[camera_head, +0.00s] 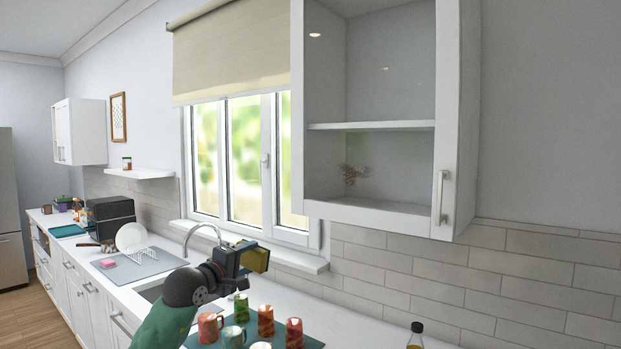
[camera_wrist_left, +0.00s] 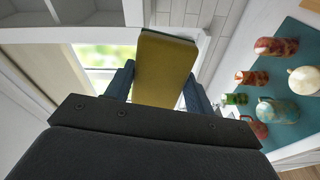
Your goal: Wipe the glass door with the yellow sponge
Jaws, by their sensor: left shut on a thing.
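The glass door (camera_head: 375,85) is the front of a white wall cabinet at the upper right of the head view, with a vertical handle (camera_head: 441,198) on its right side. A brownish-red smear (camera_head: 351,174) shows on the lower part of the glass. My left gripper (camera_head: 244,262) is shut on the yellow sponge (camera_head: 259,260), below and to the left of the cabinet, apart from the glass. In the left wrist view the sponge (camera_wrist_left: 163,68) sticks out between the two fingers. My right gripper is not in view.
Several mugs (camera_head: 294,331) stand on a teal mat on the counter below. A dark-capped bottle (camera_head: 415,335) stands at the bottom right. A faucet (camera_head: 203,236), a dish rack with a plate (camera_head: 131,236) and the window (camera_head: 243,160) are to the left.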

